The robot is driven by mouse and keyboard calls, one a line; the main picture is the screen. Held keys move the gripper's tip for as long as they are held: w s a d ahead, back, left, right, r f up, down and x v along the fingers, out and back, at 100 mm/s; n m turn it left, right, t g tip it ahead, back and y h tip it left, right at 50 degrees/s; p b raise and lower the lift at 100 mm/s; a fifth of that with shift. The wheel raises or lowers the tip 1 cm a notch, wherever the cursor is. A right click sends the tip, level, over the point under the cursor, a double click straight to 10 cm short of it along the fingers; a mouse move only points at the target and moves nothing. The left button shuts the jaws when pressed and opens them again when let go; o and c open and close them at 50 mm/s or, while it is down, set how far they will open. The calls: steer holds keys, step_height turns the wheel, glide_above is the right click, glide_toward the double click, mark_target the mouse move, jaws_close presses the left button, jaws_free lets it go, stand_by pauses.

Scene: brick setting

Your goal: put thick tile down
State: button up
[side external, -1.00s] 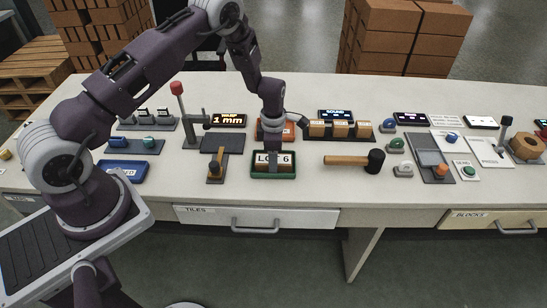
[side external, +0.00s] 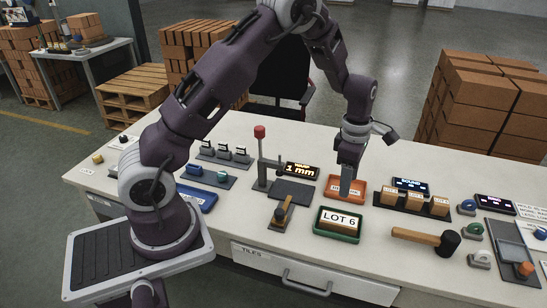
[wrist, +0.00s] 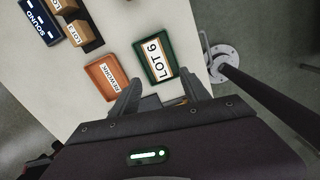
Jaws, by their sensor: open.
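My gripper (side external: 345,190) is open, its fingers pointing down at the orange tray in the side view. In the wrist view my gripper (wrist: 160,80) has its two fingers apart, with nothing visible held between them. The green tray (side external: 322,232) with a white LOT 6 label stands in front; it also shows in the wrist view (wrist: 171,70). The orange REWORK tray (side external: 361,198) is behind it and partly covered by my fingers; it also shows in the wrist view (wrist: 92,70). I cannot make out a thick tile in either view.
A grey plate (side external: 293,191) with a red-knobbed stand (side external: 261,155) is left of the trays. A blue tray (side external: 202,200) lies further left. Wooden blocks (side external: 413,201) and a mallet (side external: 425,238) are to the right. The TILES drawer (side external: 300,273) looks shut.

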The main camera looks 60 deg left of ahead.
steer(key=s+d+r+m+t, duration=0.1)
steer(key=s+d+r+m, duration=0.1)
steer(key=s+r+m, duration=0.55)
steer(key=s+d+r+m+t, duration=0.1)
steer(key=s+d+r+m, duration=0.25)
steer(key=r, duration=0.75)
steer(key=s+r+m+t, duration=0.3)
steer(key=s+m, duration=1.1)
steer(key=s, duration=0.4)
steer(key=shift+s+r, duration=0.1)
